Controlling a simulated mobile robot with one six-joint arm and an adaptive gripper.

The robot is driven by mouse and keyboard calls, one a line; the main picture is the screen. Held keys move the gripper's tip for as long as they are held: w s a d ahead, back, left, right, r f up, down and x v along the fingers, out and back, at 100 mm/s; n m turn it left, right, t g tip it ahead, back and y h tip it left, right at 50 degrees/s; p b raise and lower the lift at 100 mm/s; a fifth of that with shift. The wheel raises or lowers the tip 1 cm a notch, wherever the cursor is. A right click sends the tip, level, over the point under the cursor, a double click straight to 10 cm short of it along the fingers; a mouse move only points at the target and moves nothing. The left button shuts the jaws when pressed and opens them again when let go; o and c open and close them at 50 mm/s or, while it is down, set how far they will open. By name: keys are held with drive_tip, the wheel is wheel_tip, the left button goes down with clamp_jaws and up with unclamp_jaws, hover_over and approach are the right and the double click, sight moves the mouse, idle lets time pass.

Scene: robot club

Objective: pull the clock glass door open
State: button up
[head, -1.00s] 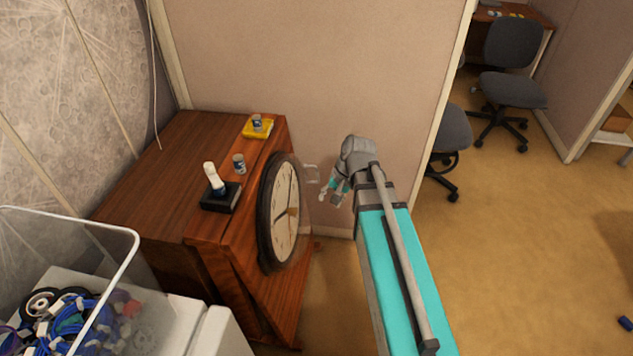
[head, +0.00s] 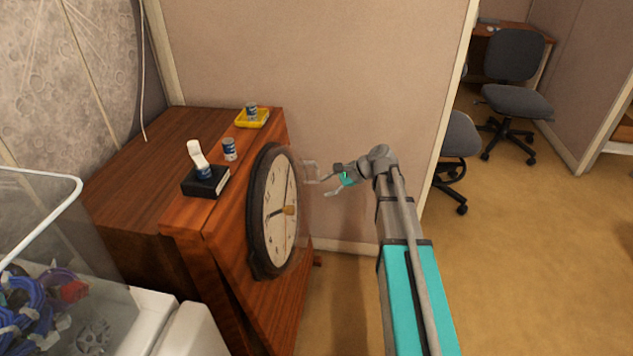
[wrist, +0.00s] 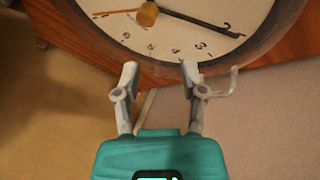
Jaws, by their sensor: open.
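The clock (head: 272,212) has a dark round rim and a pale face, set on the slanted front of a wooden cabinet. Its clear glass door is faint; a pale handle (head: 311,171) stands out from its right side. In the wrist view the handle (wrist: 222,90) is a bent pale bar just right of the right finger. My gripper (head: 334,181) is open and empty, a little right of the handle in the head view. In the wrist view my gripper's fingertips (wrist: 159,72) point at the clock's rim, with the numbered face (wrist: 180,35) beyond. I cannot tell whether a finger touches the handle.
The wooden cabinet (head: 130,170) carries a black box with a white lever (head: 205,182), a small can (head: 229,150) and a yellow tray (head: 252,118) with another can. A clear bin of parts (head: 40,250) is at the left. Open carpet (head: 540,260) lies at the right.

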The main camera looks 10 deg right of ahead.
drive_tip(key=w+d+f+m+t+y+b, duration=0.25)
drive_tip(key=w+d+f+m+b, duration=0.2)
drive_tip(key=w+f+b, duration=0.35)
drive_tip(key=m+t+y+b, duration=0.3)
drive_tip(key=m+b, duration=0.3)
drive_tip(key=b, duration=0.5)
approach(317, 169)
drive_tip(key=v, duration=0.3)
drive_tip(key=shift+w+d+f+p, duration=0.1)
drive_tip(key=shift+d+f+p, duration=0.2)
drive_tip(key=shift+f, duration=0.05)
drive_tip(key=shift+a, duration=0.1)
drive_tip(key=x, duration=1.3)
drive_tip(key=shift+w+a, duration=0.2)
drive_tip(key=shift+w, duration=0.05)
drive_tip(key=shift+c, duration=0.3)
clamp_jaws()
